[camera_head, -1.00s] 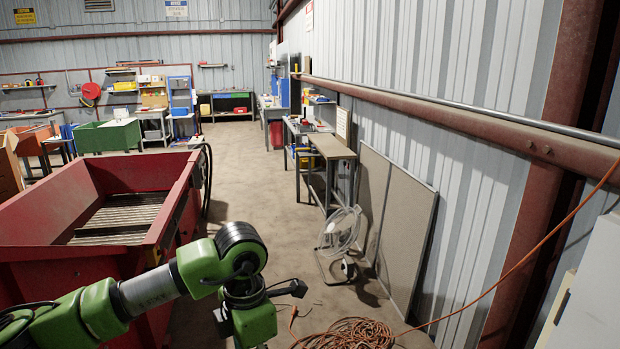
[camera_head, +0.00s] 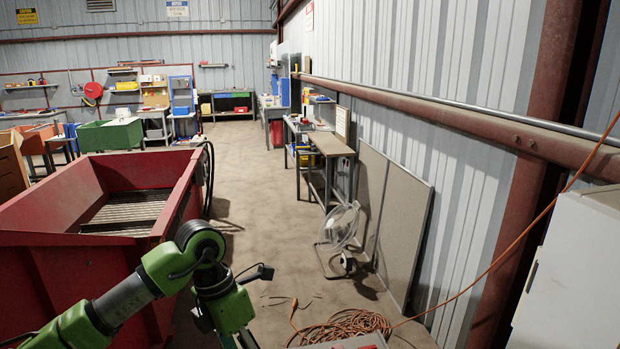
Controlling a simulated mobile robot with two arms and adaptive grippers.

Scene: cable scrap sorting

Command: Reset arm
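My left arm, green with grey and black joints, comes in from the lower left. Its elbow stands in front of the red bin's near right corner and its forearm points down to the bottom edge. My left gripper is cut off below the picture, so its fingers and anything in them are hidden. My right arm and gripper do not show.
A large red bin (camera_head: 62,252) with a grated floor stands at the left. An orange cord (camera_head: 345,326) lies coiled on the floor. A fan (camera_head: 340,228) and panels (camera_head: 402,225) stand along the right wall, near a white cabinet (camera_head: 570,285). The middle aisle is clear.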

